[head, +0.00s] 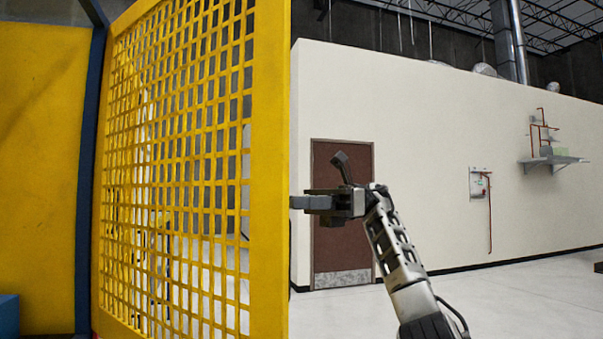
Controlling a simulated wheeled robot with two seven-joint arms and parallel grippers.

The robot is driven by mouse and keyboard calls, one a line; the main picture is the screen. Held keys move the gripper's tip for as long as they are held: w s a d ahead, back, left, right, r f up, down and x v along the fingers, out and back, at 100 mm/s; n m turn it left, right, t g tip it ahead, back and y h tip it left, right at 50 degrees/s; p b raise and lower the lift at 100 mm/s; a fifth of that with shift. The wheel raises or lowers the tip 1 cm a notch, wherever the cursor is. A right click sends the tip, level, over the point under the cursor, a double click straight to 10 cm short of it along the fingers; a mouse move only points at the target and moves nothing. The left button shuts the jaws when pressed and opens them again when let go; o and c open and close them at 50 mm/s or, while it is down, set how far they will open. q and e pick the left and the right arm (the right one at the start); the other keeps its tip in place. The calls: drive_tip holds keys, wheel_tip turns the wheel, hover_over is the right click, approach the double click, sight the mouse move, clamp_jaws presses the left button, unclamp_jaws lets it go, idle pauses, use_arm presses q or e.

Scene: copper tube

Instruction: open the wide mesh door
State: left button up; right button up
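The wide mesh door (270,170) is a tall yellow frame with a square grid. It fills the left middle of the head view, its right upright nearer to me than its left side by the dark blue post (90,180). It stands at an angle, with open space right of its free edge. My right gripper (306,202) is at that edge, at about mid-height in the picture, its fingers pointing left. The fingertips meet the door's edge in the picture; whether they touch or grip it is unclear. My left gripper is not in view.
A solid yellow panel (38,170) is left of the post, with a blue block (8,314) low at the far left. Behind are a white wall (430,130), a brown door (342,240) and a wall shelf (556,160) with copper tubing. The floor (520,300) at right is clear.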

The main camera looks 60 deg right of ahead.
drive_tip(key=s+a+r+b, duration=0.3)
drive_tip(key=s+a+r, duration=0.2)
drive_tip(key=a, duration=0.3)
drive_tip(key=shift+s+a, duration=0.15)
drive_tip(key=shift+a, duration=0.1)
